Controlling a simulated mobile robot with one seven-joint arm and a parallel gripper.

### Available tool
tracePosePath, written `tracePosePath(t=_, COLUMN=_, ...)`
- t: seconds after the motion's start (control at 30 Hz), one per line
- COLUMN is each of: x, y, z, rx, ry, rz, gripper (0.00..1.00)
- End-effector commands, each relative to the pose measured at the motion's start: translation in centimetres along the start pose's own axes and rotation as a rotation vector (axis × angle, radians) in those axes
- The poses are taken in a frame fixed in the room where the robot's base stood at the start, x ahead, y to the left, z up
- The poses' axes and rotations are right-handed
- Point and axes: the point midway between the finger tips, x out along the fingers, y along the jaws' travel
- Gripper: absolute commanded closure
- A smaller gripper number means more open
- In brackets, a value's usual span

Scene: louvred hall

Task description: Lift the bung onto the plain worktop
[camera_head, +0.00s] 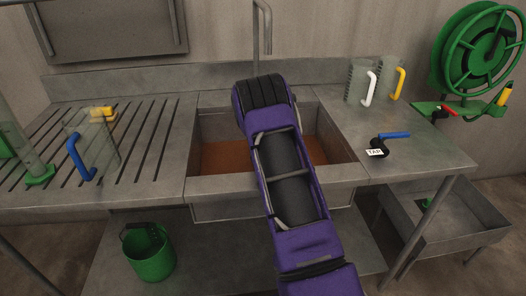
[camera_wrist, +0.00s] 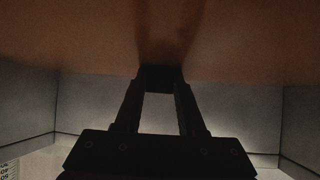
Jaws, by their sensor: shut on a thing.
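My purple arm reaches down into the sink basin (camera_head: 230,182), whose lower part looks brown. My gripper (camera_wrist: 160,82) shows in the wrist view, its two fingers shut on a small dark thing (camera_wrist: 160,72) that I take to be the bung. It lies against or just in front of the brown surface (camera_wrist: 75,35); I cannot tell whether it touches. In the head view the arm hides the gripper and the bung. The plain worktop (camera_head: 412,158) is to the right of the basin.
The right worktop holds clear jugs with a white handle (camera_head: 369,88) and a yellow handle (camera_head: 398,84), and a blue-levered tap (camera_head: 391,136). A slotted drainer (camera_head: 150,140) is left. A spout (camera_head: 262,28) rises behind the basin. The right worktop's front middle is clear.

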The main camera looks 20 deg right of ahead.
Motion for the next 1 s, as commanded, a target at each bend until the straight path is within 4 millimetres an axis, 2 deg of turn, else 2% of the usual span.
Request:
tracePosePath(t=0.47, x=-0.5, y=0.0, z=-0.8, rx=0.000, ry=0.001, rz=0.000, gripper=1.00)
tracePosePath(t=1.0, x=-3.9, y=-0.1, z=-5.6, rx=0.000, ry=0.002, rz=-0.001, gripper=1.00)
